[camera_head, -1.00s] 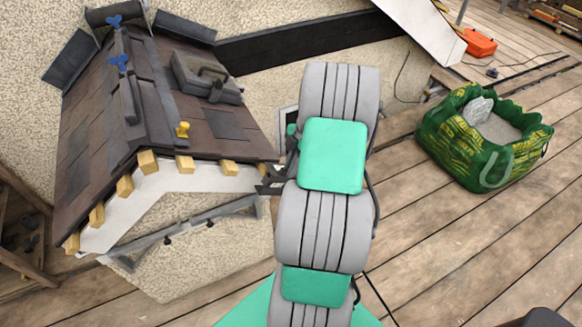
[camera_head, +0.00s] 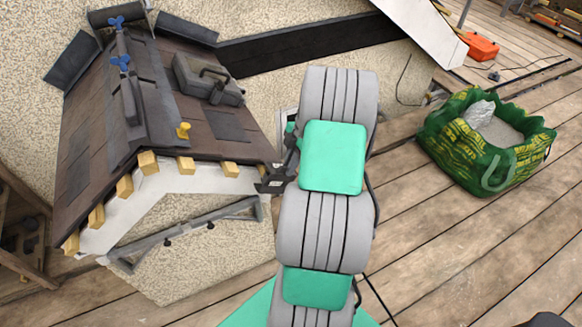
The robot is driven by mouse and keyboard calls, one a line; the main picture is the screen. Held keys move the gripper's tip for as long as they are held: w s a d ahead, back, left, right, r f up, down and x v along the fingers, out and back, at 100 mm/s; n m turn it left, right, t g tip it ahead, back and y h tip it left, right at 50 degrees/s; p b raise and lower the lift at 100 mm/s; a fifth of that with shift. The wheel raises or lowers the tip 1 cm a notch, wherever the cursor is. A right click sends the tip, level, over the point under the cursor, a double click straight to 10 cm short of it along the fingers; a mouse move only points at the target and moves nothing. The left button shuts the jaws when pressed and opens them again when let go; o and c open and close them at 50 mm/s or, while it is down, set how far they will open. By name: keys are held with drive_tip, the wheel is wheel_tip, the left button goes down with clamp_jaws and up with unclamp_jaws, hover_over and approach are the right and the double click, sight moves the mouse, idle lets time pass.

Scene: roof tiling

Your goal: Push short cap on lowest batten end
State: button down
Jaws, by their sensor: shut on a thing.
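The small tiled roof (camera_head: 110,110) stands at the left of the head view. Several pale wooden batten ends (camera_head: 230,169) stick out along its white gable edge. My gripper (camera_head: 268,181) is at the lower right corner of the roof, at the right end of that edge. It is shut on a small dark piece, which I take to be the short cap; its outline blends with the dark fingers. The lowest batten end on this side is hidden behind the gripper. Whether the cap touches it, I cannot tell.
A grey case (camera_head: 208,78), a yellow knob-like piece (camera_head: 183,130) and blue clamps (camera_head: 121,63) are on the roof. A grey rail (camera_head: 190,228) runs below the gable. A green bag (camera_head: 485,145) stands on the deck at right. The planks between are clear.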

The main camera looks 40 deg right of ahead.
drive_tip(key=shift+w, duration=0.15)
idle(0.3)
drive_tip(key=shift+w+d, duration=0.2)
drive_tip(key=shift+w, duration=0.35)
drive_tip(key=shift+w+d, duration=0.1)
drive_tip(key=shift+w, duration=0.3)
idle(0.7)
drive_tip(key=c, duration=1.4)
unclamp_jaws()
drive_tip(key=shift+o, duration=0.2)
